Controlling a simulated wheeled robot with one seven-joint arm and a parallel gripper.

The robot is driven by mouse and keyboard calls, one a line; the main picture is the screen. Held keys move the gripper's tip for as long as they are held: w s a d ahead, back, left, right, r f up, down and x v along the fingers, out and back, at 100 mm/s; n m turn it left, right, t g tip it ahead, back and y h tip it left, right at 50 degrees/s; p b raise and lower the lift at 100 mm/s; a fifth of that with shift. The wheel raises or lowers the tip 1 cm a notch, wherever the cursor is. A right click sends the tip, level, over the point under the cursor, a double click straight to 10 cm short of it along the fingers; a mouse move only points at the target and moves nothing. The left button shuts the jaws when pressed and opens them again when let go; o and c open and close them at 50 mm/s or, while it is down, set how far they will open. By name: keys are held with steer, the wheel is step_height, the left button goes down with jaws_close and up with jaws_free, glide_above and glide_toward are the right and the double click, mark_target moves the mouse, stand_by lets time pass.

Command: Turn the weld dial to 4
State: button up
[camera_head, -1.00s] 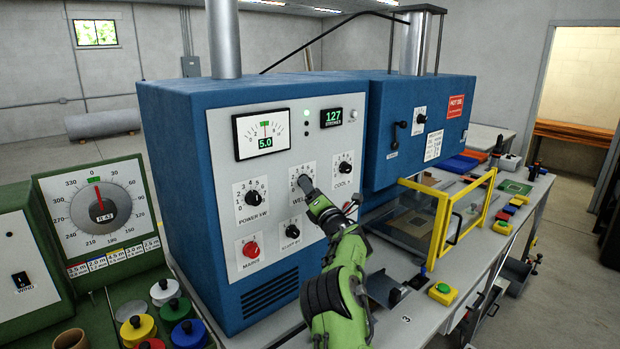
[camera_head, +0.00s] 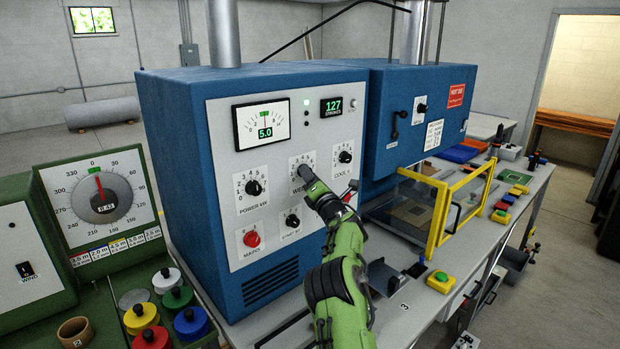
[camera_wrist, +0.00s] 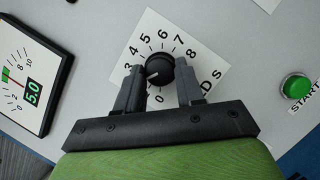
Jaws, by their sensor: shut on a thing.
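The weld dial is a black round knob (camera_wrist: 160,68) on a white plate with printed numbers (camera_wrist: 150,25), low numbers at left and 8 at right in the wrist view. My gripper (camera_wrist: 159,85) has its two grey fingers on either side of the knob, shut on it. A pale mark shows on the knob's lower left, but I cannot tell which number it points to. In the head view my gripper (camera_head: 308,180) is at the weld plate (camera_head: 297,160) on the blue welder, covering much of its label and knob.
The power dial (camera_head: 254,188) is left of the weld dial and the cool dial (camera_head: 345,157) is right. A yellow-framed guard (camera_head: 445,215) stands to the right. The wrist view shows a green button (camera_wrist: 296,87).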

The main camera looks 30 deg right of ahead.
steer(key=shift+m, duration=0.3)
steer(key=shift+r+m+g+h+p, duration=0.2)
steer(key=shift+m+g, duration=0.55)
steer(key=shift+m, duration=1.1)
steer(key=shift+r+m+g+h+p, duration=0.2)
steer(key=shift+m+g, duration=0.5)
steer(key=shift+m, duration=1.2)
steer(key=shift+m+g+p, duration=0.3)
steer(key=shift+m+g, duration=0.45)
steer(key=shift+m, duration=1.1)
steer(key=o, duration=1)
steer(key=shift+o, duration=0.2)
